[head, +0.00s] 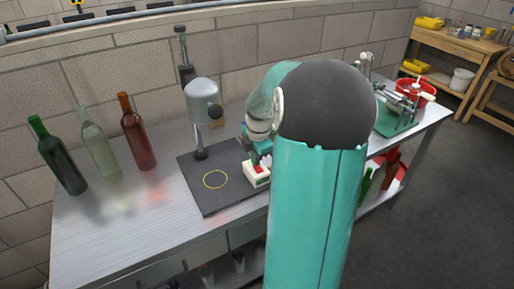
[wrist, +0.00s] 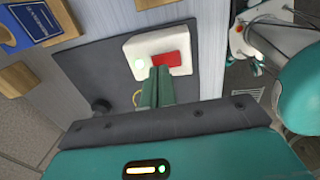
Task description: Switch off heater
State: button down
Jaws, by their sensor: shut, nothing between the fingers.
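The heater (head: 202,97) is a grey dome-shaped head on a post, standing on a dark base plate (head: 205,201) with a yellow ring. At the plate's right edge sits a white switch box (head: 255,178) with a red rocker; the box also shows in the wrist view (wrist: 150,42). The red rocker (wrist: 168,60) has a pale round lamp (wrist: 139,64) beside it; I cannot tell if it is lit. My gripper (wrist: 160,72) is shut and empty, its green fingertips at the rocker's near edge. I cannot tell whether they touch. My arm hides part of the gripper in the head view.
Several bottles, one of them red (head: 138,135), stand on the left of the metal bench (head: 95,235). A green bench machine (head: 396,118) and a red bucket (head: 424,92) are at the right end. A blue box (wrist: 38,20) shows in the wrist view.

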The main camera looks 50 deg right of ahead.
jog(key=shift+f, duration=0.45)
jog(key=shift+w+f, duration=0.1)
jog(key=shift+f, duration=0.2)
jog(key=shift+s+a, duration=0.2)
jog(key=shift+s, duration=0.65)
jog(key=shift+w+r, duration=0.15)
jog(key=shift+r, duration=0.05)
